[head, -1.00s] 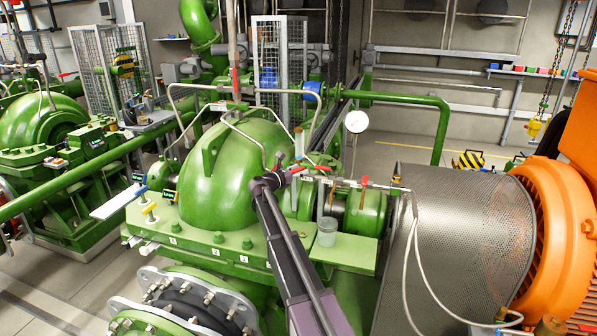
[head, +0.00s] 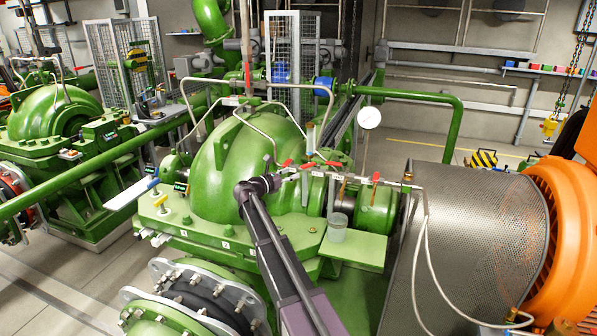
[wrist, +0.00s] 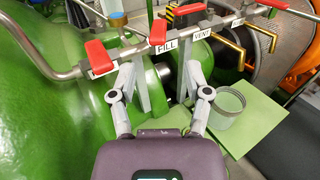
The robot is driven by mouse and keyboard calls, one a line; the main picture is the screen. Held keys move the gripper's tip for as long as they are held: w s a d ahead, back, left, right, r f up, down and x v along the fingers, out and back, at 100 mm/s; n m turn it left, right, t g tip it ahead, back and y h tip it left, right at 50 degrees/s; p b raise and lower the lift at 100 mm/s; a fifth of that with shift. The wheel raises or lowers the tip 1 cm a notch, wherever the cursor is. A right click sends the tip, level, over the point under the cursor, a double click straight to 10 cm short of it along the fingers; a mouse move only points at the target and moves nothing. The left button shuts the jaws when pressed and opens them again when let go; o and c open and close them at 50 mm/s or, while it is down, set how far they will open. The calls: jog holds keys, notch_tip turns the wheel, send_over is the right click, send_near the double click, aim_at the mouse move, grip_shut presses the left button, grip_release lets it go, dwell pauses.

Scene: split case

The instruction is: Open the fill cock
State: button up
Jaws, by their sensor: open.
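The pipe rail (wrist: 130,50) with red-levered cocks runs across the top of the wrist view. A white FILL label (wrist: 167,47) sits on it, with a short red lever (wrist: 158,33) just above the label. A longer red lever (wrist: 100,58) is to the left, above another label. A VENT label (wrist: 203,33) is to the right. My gripper (wrist: 162,78) is open and empty, its two fingers spread below the FILL label. I cannot tell whether a finger touches the rail. In the head view my gripper's tip is small and hard to make out near the red levers.
A clear cup (wrist: 226,102) stands on a green shelf (wrist: 265,128) right of my fingers. The green pump dome (head: 235,165) is on the left. A pressure gauge (head: 369,118) rises behind the rail, and a white hose (head: 424,265) hangs from its right end.

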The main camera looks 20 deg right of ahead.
jog(key=shift+v, duration=1.1)
